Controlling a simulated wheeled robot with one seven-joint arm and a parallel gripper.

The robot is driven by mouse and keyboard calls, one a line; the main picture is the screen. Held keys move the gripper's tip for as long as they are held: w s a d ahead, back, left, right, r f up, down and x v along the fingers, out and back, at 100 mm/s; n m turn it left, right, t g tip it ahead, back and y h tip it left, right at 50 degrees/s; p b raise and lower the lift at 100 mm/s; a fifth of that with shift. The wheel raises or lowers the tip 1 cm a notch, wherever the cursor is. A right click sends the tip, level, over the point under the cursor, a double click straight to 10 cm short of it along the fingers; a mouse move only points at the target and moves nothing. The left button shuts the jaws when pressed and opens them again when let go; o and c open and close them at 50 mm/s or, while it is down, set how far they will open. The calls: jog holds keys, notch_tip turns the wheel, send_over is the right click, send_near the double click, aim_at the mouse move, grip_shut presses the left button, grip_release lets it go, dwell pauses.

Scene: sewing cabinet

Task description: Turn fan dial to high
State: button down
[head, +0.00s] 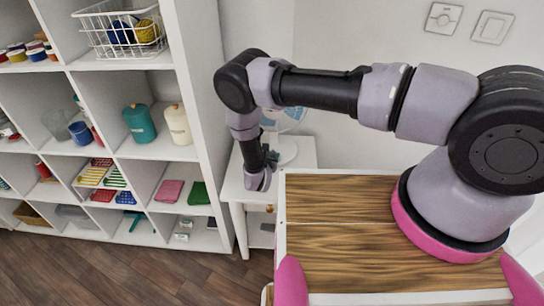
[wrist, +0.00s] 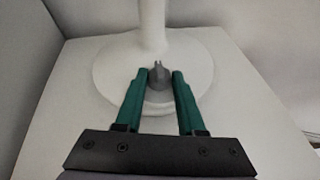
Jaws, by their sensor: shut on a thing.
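The fan's round white base (wrist: 105,72) and upright post (wrist: 153,22) fill the top middle of the wrist view. A small grey dial (wrist: 158,82) with a raised ridge sits on the front of the base. My gripper (wrist: 159,72) has one green finger on each side of the dial and is shut on it. The dial's markings cannot be read. In the head view the fan (head: 288,152) is partly hidden behind my arm, and the dial cannot be seen.
The fan stands on a small white table (head: 233,187) in the corner. A white shelf unit (head: 198,120) with sewing supplies stands to its left. A wood-topped surface (head: 340,240) lies in front, at the right. The grey wall is close behind.

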jog(key=shift+a+m, duration=0.15)
jog(key=shift+m, duration=0.15)
jog(key=m+g+h, duration=0.1)
jog(key=h, duration=0.1)
jog(key=m+g+h, duration=0.1)
jog(key=m+h, duration=0.1)
jog(key=shift+w+a+m, duration=0.15)
jog(key=shift+a+m, duration=0.15)
jog(key=shift+a, duration=0.05)
jog(key=shift+w+a+m+g+h, duration=0.1)
jog(key=shift+m+g+h, duration=0.5)
jog(key=shift+m+h, duration=0.25)
jog(key=shift+h, duration=0.35)
jog(key=c, duration=0.5)
grip_release()
jog(key=v, duration=1)
jog(key=shift+s+a+r, duration=0.2)
jog(key=shift+s+r, duration=0.05)
jog(key=shift+s, duration=0.05)
